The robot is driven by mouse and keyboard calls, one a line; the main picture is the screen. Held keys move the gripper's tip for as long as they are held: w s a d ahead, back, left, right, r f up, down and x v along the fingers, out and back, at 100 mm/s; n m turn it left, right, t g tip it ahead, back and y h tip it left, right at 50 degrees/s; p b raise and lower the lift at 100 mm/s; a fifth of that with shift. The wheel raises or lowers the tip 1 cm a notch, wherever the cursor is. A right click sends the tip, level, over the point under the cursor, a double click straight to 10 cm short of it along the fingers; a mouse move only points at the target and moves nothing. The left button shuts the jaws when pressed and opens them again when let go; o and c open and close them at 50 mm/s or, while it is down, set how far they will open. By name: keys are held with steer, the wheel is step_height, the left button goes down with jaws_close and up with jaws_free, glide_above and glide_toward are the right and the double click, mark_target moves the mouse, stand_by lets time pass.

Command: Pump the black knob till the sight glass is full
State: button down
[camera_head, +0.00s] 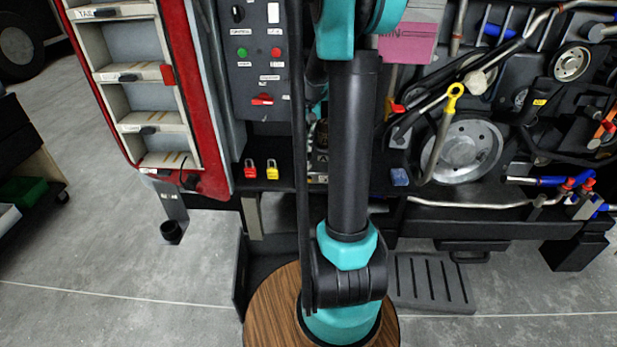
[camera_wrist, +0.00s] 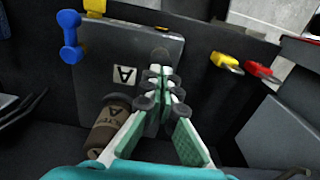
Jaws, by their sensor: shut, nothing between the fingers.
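In the wrist view my gripper (camera_wrist: 161,78) is shut and empty, its fingertips together in front of a dark panel (camera_wrist: 190,115). A dark round shape (camera_wrist: 160,54), which may be the black knob, shows just beyond the fingertips; I cannot tell whether they touch it. A brown lettered cylinder (camera_wrist: 110,128) stands at lower left, partly behind a finger. I cannot make out the sight glass. In the head view my arm hides the gripper and most of this spot.
A blue handle (camera_wrist: 70,36) is at upper left in the wrist view. Pipes and pulleys (camera_head: 462,150) crowd the right.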

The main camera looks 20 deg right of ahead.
mark_target(307, 154)
steer(key=shift+f, duration=0.2)
steer(key=shift+f, duration=0.35)
steer(key=shift+f, duration=1.3)
steer(key=shift+r, duration=1.85)
steer(key=shift+f, duration=0.2)
steer(key=shift+f, duration=0.35)
steer(key=shift+f, duration=1.2)
steer(key=shift+r, duration=1.7)
